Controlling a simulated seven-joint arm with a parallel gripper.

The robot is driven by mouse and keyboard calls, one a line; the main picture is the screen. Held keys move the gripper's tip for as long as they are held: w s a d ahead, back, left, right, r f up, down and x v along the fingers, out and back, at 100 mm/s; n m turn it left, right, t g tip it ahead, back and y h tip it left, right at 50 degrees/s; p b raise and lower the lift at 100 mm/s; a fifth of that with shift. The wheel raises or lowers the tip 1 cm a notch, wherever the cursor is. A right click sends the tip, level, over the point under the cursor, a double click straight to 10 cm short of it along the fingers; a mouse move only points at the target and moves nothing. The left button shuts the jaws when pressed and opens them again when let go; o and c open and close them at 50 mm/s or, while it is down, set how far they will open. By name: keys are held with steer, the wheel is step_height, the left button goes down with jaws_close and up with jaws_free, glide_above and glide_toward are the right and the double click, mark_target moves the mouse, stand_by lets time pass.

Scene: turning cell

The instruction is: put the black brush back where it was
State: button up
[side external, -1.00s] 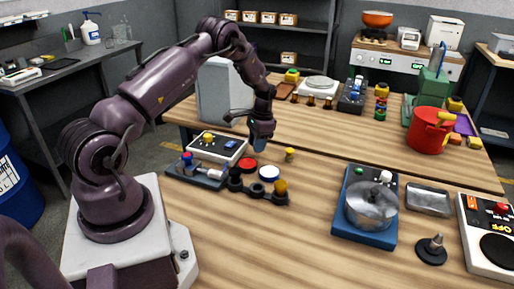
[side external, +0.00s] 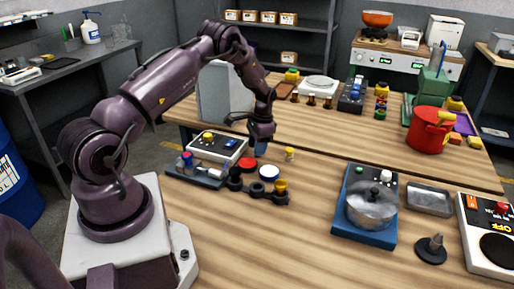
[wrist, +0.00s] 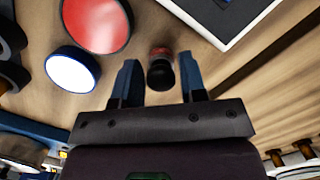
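My gripper (wrist: 158,82) is open, its two blue fingers pointing down at the table. A small upright thing with a round black end and a reddish part (wrist: 160,70) stands between the fingers in the wrist view, with a gap on each side. I cannot tell for sure that it is the black brush. In the side view my gripper (side external: 261,150) is low over the wooden table, behind the discs, and the small thing is hidden there. A dark holder with several round cups (side external: 235,185) stands in front, with a yellow-orange piece (side external: 281,186) at its right end.
A red disc (side external: 248,164) and a white-topped blue disc (side external: 269,173) lie close to my gripper. A small yellow-capped jar (side external: 290,154) stands at its right. A white control box (side external: 218,146) is at its left. The table middle right of the holder is clear.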

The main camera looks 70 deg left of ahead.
step_height(320, 180, up, 11)
steer(key=w, duration=0.2)
steer(key=s+d+r+t, duration=0.2)
steer(key=d+r, duration=0.6)
steer(key=r, duration=0.1)
steer(key=s+d+r+t, duration=0.1)
steer(key=s+d+r, duration=0.1)
steer(key=d+r, duration=0.7)
steer(key=s+d+r+t, duration=0.2)
steer(key=s+d, duration=0.4)
steer(key=s, duration=0.2)
steer(key=s+d+r+t, duration=0.2)
steer(key=s+d, duration=0.4)
steer(key=s, duration=0.2)
steer(key=shift+s+d, duration=0.25)
steer(key=shift+s, duration=0.15)
